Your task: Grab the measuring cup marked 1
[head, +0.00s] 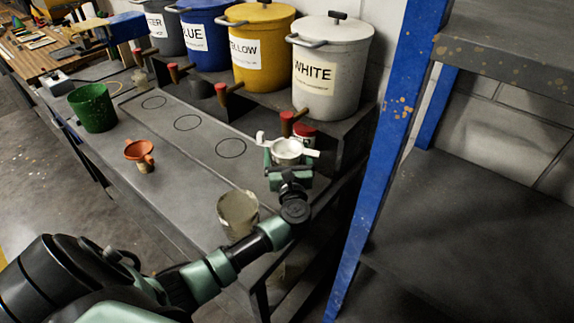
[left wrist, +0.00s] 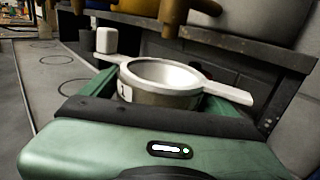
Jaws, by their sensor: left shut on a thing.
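The measuring cup (head: 288,148) is a small metal cup with a white rim and white arms sticking out on two sides. In the left wrist view the cup (left wrist: 165,92) shows a "1" on its side. My left gripper (head: 287,159) is shut on this cup, with green jaws on both sides of its body. The cup looks upright, with its open mouth up and no visible contents. It is below the white drum's tap, at the right end of the bench. My right gripper is not in view.
White (head: 332,75), yellow (head: 257,50) and blue (head: 206,40) drums with taps stand on a raised shelf. A red-lidded jar (head: 304,133) is close behind the cup. A beige pot (head: 238,214), an orange funnel-like piece (head: 140,155) and a green bucket (head: 93,108) stand on the bench. A blue post (head: 385,130) rises at right.

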